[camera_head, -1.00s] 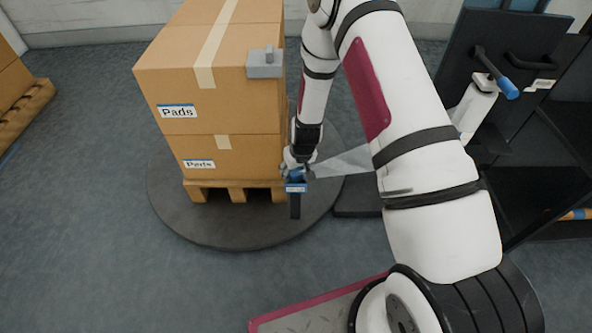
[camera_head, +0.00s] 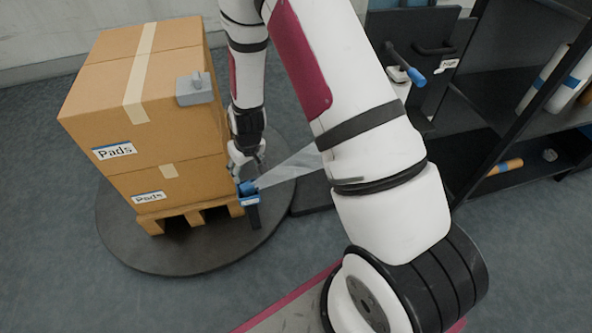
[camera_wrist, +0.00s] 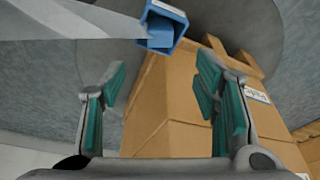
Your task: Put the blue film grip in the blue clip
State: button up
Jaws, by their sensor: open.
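The blue clip (camera_head: 250,201) is on a short dark post beside the pallet's front right corner. The blue film grip (camera_head: 247,188) sits at the clip, at the end of the clear film (camera_head: 290,168), which runs off to the right. In the wrist view the grip (camera_wrist: 161,38) appears inside the square blue clip (camera_wrist: 167,11); how deep it sits I cannot tell. My gripper (camera_head: 246,164) is just above and behind them. In the wrist view its teal-padded fingers (camera_wrist: 161,85) are spread, with nothing between them, apart from the grip.
Stacked cartons (camera_head: 140,100) on a pallet stand on the round turntable (camera_head: 150,258), close left of my gripper. A grey block (camera_head: 197,90) lies on the top carton. The dark wrapping machine with a blue-handled lever (camera_head: 416,76) and a shelf rack (camera_head: 520,130) stand right.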

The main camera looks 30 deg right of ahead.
jog(key=s+a+r+g, duration=0.1)
jog(key=s+r, duration=0.5)
jog(key=r, duration=0.7)
jog(key=s+a+r, duration=0.1)
jog(key=s+r, duration=0.6)
jog(key=r, duration=0.6)
jog(key=s+r+g, duration=0.1)
jog(key=s+r, duration=0.3)
jog(key=s, duration=0.8)
jog(key=s+d+r+m+g, duration=0.1)
jog(key=s+r, duration=0.4)
jog(key=s, duration=0.8)
jog(key=shift+d, duration=0.25)
jog(key=shift+r, duration=0.1)
